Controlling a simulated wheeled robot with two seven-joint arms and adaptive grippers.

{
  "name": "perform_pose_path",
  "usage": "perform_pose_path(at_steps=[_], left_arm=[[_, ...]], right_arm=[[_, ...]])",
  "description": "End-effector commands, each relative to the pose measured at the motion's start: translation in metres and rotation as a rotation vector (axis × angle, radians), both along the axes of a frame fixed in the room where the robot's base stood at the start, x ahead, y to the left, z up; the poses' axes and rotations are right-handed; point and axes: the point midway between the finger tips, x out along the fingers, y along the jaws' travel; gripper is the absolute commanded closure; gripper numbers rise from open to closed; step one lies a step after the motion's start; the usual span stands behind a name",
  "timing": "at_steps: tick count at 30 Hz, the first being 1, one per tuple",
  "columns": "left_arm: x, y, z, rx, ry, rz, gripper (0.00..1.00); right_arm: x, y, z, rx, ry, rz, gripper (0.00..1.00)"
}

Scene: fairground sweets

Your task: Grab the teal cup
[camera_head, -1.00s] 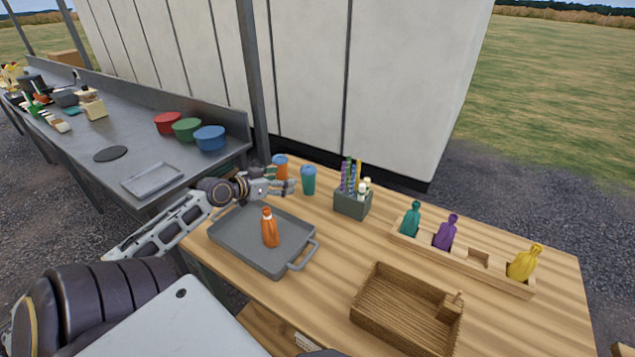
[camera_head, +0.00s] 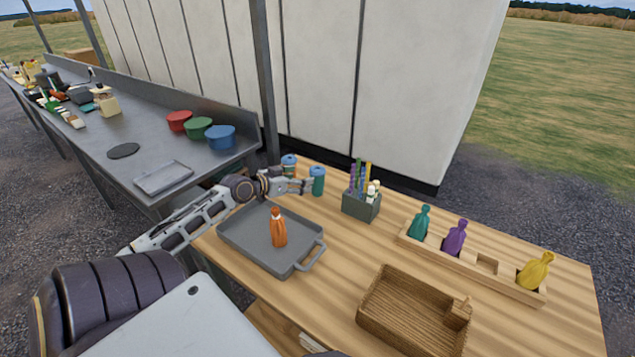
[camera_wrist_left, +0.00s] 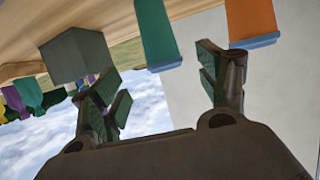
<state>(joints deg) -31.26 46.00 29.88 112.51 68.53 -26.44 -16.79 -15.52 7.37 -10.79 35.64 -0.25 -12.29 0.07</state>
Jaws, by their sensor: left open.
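The teal cup (camera_head: 318,184) with a blue top stands upright at the back left of the wooden table. It also shows in the wrist view (camera_wrist_left: 158,38), where the picture is upside down. My left gripper (camera_head: 308,186) is open, with its fingertips close beside the teal cup. In the wrist view the open fingers (camera_wrist_left: 160,78) point at the cup, which appears in line with the gap between them. I cannot tell whether they touch it. My right gripper is not in view.
An orange cup (camera_wrist_left: 250,22) stands beside the teal cup, partly hidden behind my gripper in the head view. A grey holder (camera_head: 361,207) with straws stands to the right. A grey tray (camera_head: 240,243) with an orange bottle (camera_head: 279,230) lies nearer, below my forearm.

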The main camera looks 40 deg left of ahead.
Motion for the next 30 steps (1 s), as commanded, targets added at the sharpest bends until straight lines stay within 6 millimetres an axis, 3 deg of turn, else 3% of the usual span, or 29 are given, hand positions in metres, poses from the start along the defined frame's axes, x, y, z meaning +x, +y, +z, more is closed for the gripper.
perform_pose_path(at_steps=[16, 30], left_arm=[[0.031, -0.002, -0.011, -0.001, 0.0, 0.0, 0.25], [0.045, -0.004, -0.017, 0.001, 0.001, 0.0, 0.25]], right_arm=[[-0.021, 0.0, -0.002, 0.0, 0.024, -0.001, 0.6], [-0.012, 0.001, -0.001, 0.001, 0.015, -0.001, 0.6]])
